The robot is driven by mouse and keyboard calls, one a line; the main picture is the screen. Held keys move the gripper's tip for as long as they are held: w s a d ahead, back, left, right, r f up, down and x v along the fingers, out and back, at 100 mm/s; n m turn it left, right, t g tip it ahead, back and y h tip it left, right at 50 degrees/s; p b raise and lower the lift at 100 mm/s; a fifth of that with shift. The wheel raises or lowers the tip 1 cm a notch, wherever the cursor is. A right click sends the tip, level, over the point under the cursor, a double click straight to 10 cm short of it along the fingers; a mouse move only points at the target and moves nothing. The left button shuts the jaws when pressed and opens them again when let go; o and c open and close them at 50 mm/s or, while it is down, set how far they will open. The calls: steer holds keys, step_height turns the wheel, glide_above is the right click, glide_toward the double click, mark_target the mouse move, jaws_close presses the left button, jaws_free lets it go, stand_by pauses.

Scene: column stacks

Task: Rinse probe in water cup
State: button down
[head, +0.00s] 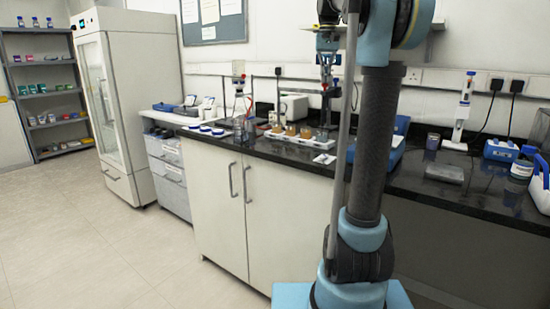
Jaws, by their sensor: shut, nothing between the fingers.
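My gripper (327,86) hangs pointing down above the back of the dark bench, left of my arm column. Its fingers look small and close together, with nothing clear between them. A row of small cups with amber contents (290,130) stands on the bench below and left of it. A clear vessel (321,134) stands at the right end of that row; I cannot tell whether it is the water cup. A slim upright rod with a dark top (278,93) stands behind the row; I cannot tell whether it is the probe.
A glass flask (240,105) and blue-lidded dishes (206,129) stand left of the cups. A white card (324,159) lies near the bench's front edge. A pipette stand (461,112) and blue rack (501,149) are at right. The floor at left is clear.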

steer(key=shift+f, duration=1.1)
steer(key=shift+r, duration=3.45)
